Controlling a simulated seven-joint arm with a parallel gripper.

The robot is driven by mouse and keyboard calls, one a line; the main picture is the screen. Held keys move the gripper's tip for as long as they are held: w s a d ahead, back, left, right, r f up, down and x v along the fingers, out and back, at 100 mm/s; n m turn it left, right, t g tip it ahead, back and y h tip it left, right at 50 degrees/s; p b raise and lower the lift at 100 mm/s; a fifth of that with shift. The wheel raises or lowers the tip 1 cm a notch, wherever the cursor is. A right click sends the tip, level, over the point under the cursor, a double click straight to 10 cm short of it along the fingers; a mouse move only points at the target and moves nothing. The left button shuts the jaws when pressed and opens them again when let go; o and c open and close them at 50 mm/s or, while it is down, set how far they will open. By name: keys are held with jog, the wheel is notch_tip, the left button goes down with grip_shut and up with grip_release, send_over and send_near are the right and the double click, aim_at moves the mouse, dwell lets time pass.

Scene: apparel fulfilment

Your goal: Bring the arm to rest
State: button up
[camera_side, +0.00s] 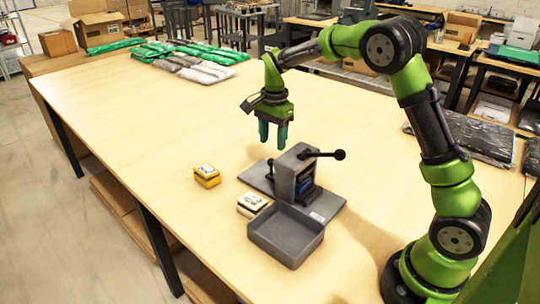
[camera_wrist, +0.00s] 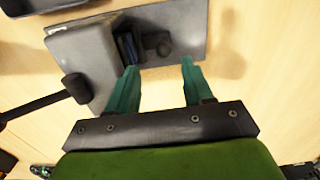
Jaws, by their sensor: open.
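My gripper (camera_side: 273,134) hangs fingers-down in the air above the table, behind the grey lever device (camera_side: 290,175) in the side view. Its two teal fingers are apart with nothing between them. The wrist view also shows the open fingers (camera_wrist: 157,82), with the grey device (camera_wrist: 85,55) beyond them to the upper left. My green and black arm reaches in from the right and is bent at the elbow.
A grey tray (camera_side: 286,233) sits in front of the device. A yellow block (camera_side: 207,175) and a white-topped block (camera_side: 251,204) lie nearby. Bagged garments (camera_side: 190,60) lie at the far end, black bags (camera_side: 478,135) at the right. The table's left middle (camera_side: 130,110) is clear.

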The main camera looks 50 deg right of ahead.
jog(key=s+a+r+n, duration=0.1)
jog(key=r, duration=0.1)
jog(key=s+a+r+n+t, duration=0.1)
jog(key=s+r, duration=0.1)
jog(key=r, duration=0.1)
jog(key=s+a+r+n+t, duration=0.1)
jog(key=s+r, duration=0.1)
jog(key=shift+s+a+r+y, duration=0.15)
jog(key=shift+s+y, duration=0.1)
jog(key=shift+y, duration=0.15)
jog(key=s+a+r+n+t, duration=0.1)
jog(key=s+a+n, duration=0.1)
jog(key=s, duration=0.4)
jog(key=s+a+r+n+t, duration=0.1)
jog(key=s+a+n+t, duration=0.1)
jog(key=s+n, duration=0.2)
jog(key=s+a+r+n+t+y, duration=0.1)
jog(key=s+n, duration=0.3)
jog(key=s, duration=0.4)
jog(key=shift+a+r+t, duration=0.4)
jog(key=shift+a, duration=0.5)
